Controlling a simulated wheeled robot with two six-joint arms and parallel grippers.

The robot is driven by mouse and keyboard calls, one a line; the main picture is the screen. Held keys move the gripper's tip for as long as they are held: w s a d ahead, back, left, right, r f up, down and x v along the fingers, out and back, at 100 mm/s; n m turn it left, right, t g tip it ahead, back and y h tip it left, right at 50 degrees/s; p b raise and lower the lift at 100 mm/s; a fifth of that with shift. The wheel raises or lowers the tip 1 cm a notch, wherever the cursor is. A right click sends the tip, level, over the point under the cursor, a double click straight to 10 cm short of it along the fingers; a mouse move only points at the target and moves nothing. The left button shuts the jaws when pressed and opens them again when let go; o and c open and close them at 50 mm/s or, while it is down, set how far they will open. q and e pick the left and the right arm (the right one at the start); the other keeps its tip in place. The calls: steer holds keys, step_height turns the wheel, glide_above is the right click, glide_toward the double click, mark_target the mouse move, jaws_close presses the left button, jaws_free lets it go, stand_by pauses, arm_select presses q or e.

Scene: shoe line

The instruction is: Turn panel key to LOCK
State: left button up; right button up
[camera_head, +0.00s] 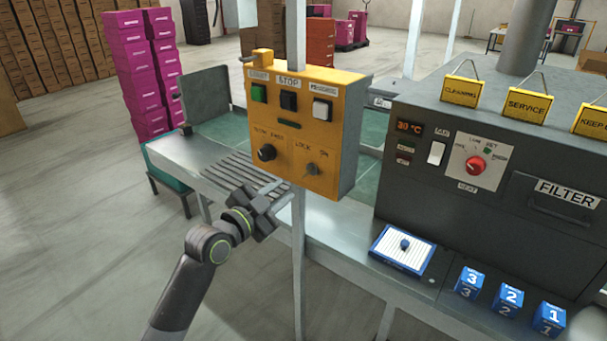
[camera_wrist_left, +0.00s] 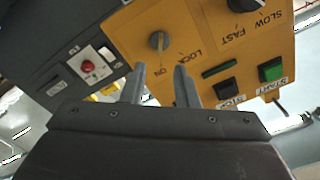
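The yellow control panel (camera_head: 350,135) is mounted on a post. Its key switch (camera_head: 312,169) sits at the lower right, below the words LOCK and ON. In the left wrist view the key (camera_wrist_left: 158,41) shows as a small grey knob beyond my fingertips, near the LOCK and ON labels. I cannot tell for sure which label it points to. My left gripper (camera_head: 279,191) is just below and left of the key, in front of the panel. In the left wrist view my left gripper (camera_wrist_left: 160,80) has its two fingers apart, with nothing between them. My right gripper is not in view.
A black speed knob (camera_head: 267,152) is left of the key. Green, black and white buttons (camera_head: 289,101) are above. A grey machine (camera_head: 450,115) with a red dial stands to the right. A conveyor (camera_head: 215,165) runs behind, and numbered blue blocks (camera_head: 510,298) sit at the lower right.

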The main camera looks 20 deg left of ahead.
mark_target(304, 175)
arm_select(q)
steer(key=p+x, duration=0.1)
steer(key=x, duration=0.8)
jaws_close()
